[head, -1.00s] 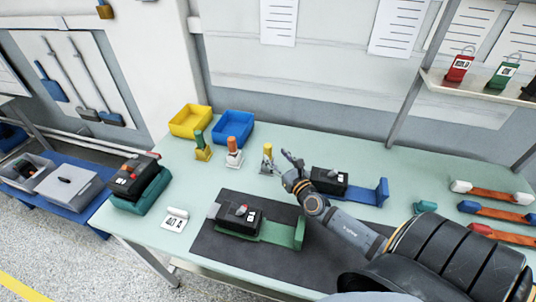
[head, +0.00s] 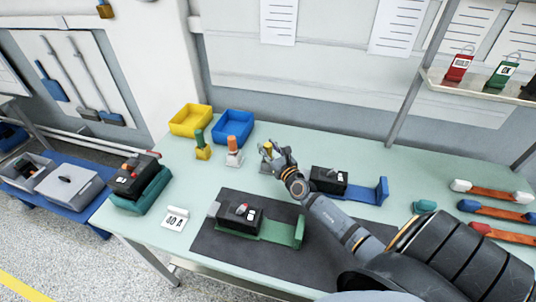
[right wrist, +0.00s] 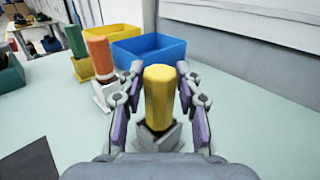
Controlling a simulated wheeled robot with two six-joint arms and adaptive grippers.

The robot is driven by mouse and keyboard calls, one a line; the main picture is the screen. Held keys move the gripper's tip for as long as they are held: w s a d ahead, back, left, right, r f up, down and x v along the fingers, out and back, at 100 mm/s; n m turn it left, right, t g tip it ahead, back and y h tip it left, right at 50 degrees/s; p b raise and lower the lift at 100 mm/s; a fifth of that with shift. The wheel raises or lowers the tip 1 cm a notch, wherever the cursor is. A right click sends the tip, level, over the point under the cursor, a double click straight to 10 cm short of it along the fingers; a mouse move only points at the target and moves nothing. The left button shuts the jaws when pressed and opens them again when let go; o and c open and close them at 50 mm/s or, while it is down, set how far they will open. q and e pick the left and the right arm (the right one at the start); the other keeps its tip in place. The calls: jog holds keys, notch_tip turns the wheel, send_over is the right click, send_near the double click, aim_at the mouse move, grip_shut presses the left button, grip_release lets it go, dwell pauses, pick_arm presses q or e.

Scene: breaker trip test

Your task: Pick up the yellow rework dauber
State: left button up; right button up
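The yellow rework dauber (head: 266,149) stands upright in a small grey holder on the table, partly hidden by my right gripper in the head view. In the right wrist view the yellow dauber (right wrist: 159,95) stands between the two fingers, its lower end in the grey holder (right wrist: 158,135). My right gripper (head: 277,157) is open around it. In the right wrist view the fingers of the right gripper (right wrist: 159,100) are on both sides, with a gap visible at each side. My left gripper is not in view.
A green dauber (head: 200,140) and an orange dauber (head: 234,147) stand in holders to the left. A yellow bin (head: 190,120) and a blue bin (head: 233,127) are behind them. A black breaker (head: 328,180) with a blue bracket stands close to my right wrist.

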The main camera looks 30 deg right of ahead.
grip_shut()
notch_tip(320, 180, up, 10)
jog(key=p, duration=0.8)
jog(key=shift+p, duration=0.4)
